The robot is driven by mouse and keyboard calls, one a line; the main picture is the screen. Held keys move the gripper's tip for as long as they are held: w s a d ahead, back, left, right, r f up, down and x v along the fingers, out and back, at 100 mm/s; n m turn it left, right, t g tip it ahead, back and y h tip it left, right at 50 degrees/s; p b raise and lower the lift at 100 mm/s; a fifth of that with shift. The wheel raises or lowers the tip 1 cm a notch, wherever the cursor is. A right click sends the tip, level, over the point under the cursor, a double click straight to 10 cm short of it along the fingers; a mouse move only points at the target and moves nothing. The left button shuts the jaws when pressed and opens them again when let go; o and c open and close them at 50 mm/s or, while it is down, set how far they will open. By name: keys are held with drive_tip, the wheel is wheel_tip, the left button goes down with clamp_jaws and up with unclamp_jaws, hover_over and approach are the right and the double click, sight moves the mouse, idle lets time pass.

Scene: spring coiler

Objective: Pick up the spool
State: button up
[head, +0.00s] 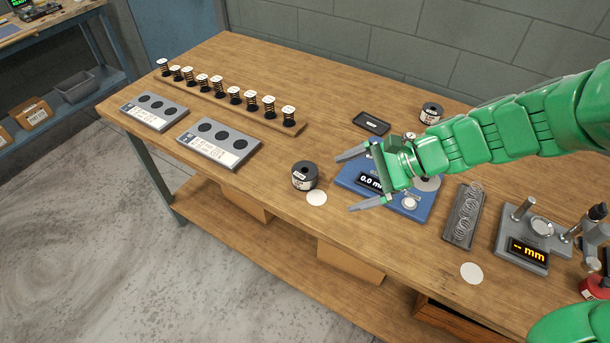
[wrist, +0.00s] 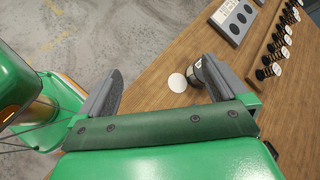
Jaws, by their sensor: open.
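A dark spool (head: 305,176) with a pale label stands upright near the front edge of the bench, left of my gripper (head: 346,182). My gripper is open and empty, its fingers spread and pointing left toward that spool across a gap. In the wrist view the spool (wrist: 196,72) shows beside the right finger of my gripper (wrist: 162,70), which hides part of it. A second, similar dark spool (head: 431,113) stands at the back, behind my arm.
A blue device (head: 345,174) reading 0.0 lies under my gripper. White discs (head: 316,198) lie on the bench (head: 265,90). Grey three-hole trays (head: 219,142) and a rail of springs (head: 230,106) are left. A spring tray (head: 463,216) and a gauge (head: 528,246) are right.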

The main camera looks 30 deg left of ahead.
drive_tip(key=w+a+f+m+y, duration=0.2)
drive_tip(key=w+a+f+m, duration=0.2)
drive_tip(key=w+a+f, duration=0.15)
drive_tip(key=m+t+y, duration=0.1)
drive_tip(key=m, duration=0.3)
approach(298, 169)
drive_tip(key=shift+a+f, duration=0.1)
drive_tip(key=shift+f, duration=0.65)
drive_tip(key=shift+x, duration=3.85)
drive_tip(key=shift+c, duration=0.5)
drive_tip(key=c, duration=1.2)
drive_tip(key=shift+r, duration=0.1)
drive_tip(key=shift+c, duration=0.2)
drive_tip(key=shift+r, duration=0.6)
drive_tip(key=s+d+r, duration=1)
drive_tip(key=r, duration=0.1)
drive_tip(key=shift+r, duration=0.35)
